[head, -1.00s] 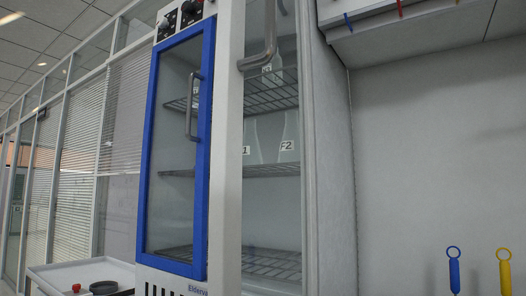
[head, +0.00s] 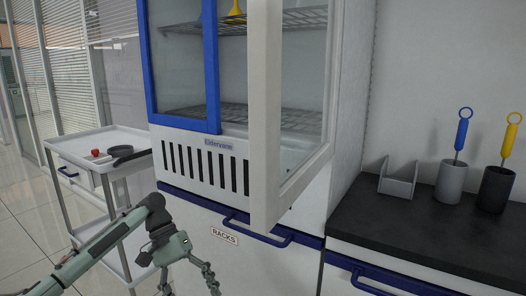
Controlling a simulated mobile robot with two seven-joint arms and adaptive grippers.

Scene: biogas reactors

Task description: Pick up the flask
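No flask can be clearly made out now. On the cabinet's upper visible shelf (head: 300,20), a yellow cone-shaped object (head: 235,14) is cut off by the top edge, and I cannot tell if it is a flask. The lower shelf (head: 300,119) looks empty where it shows. My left gripper (head: 188,283) is low in front of the cabinet, left of the RACKS label, pointing down. Its fingers are spread with nothing seen between them, and their tips are near the bottom edge. My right gripper is not in view.
The white-framed cabinet door (head: 265,120) stands open toward me, beside the blue-framed door (head: 213,65). A white trolley (head: 75,147) with a black dish (head: 122,152) is at left. A dark counter (head: 430,232) at right holds a grey cup (head: 450,182) and a black cup (head: 495,190).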

